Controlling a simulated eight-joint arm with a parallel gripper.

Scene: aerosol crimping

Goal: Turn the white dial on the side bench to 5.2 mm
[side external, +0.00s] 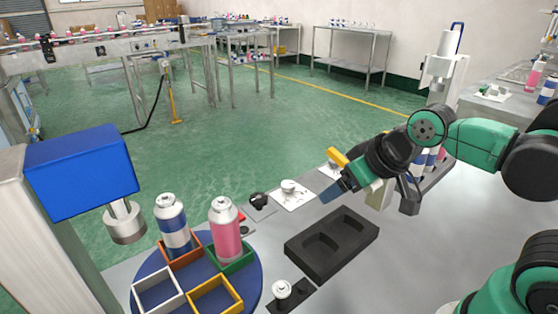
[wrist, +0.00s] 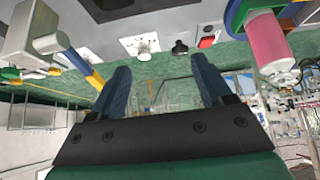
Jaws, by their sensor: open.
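The white dial (side external: 290,186) sits on a white square plate on the bench, near the far edge. In the wrist view the white dial (wrist: 144,52) shows above and between my fingers, clear of them. My gripper (side external: 331,191) is to the right of the dial in the side view, tilted with its blue fingers pointing down-left. In the wrist view my gripper (wrist: 164,76) has its fingers wide apart with nothing between them. The dial's reading is too small to tell.
A black knob (side external: 258,199) and a red button (wrist: 207,40) are near the dial. A black two-recess block (side external: 331,245), another white knob (side external: 281,289) and a blue turntable (side external: 255,286) with two cans are nearby. A blue-and-yellow lever (wrist: 88,72) stands close to my gripper.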

